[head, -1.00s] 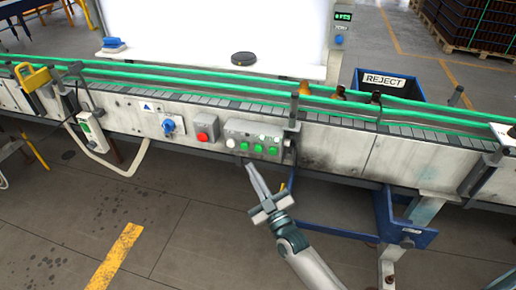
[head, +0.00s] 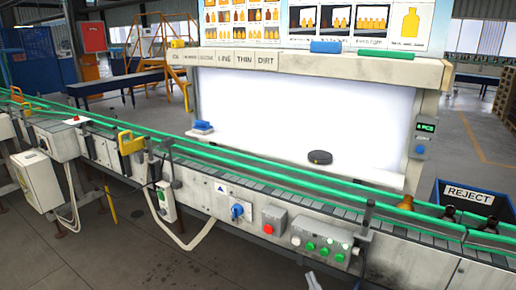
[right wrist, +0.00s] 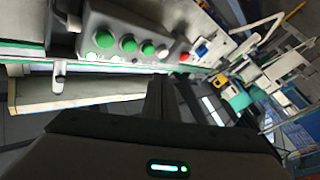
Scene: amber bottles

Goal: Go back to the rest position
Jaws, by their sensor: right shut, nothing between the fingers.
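Only the fingertips of my right gripper (head: 313,281) show at the bottom edge of the head view. They are shut and empty, just below the grey button box (head: 322,241) on the conveyor front, apart from it as far as I can tell. In the right wrist view the dark fingers (right wrist: 168,100) are together with nothing between them. The button box (right wrist: 120,18) with green and white buttons is beyond them at the top. My left gripper is not in view.
The conveyor (head: 240,185) with green rails runs across in front of me. A red button (head: 268,229) and blue knob (head: 237,211) stick out of its front. A REJECT bin (head: 466,195) stands behind at right. Open floor (head: 130,255) lies at lower left.

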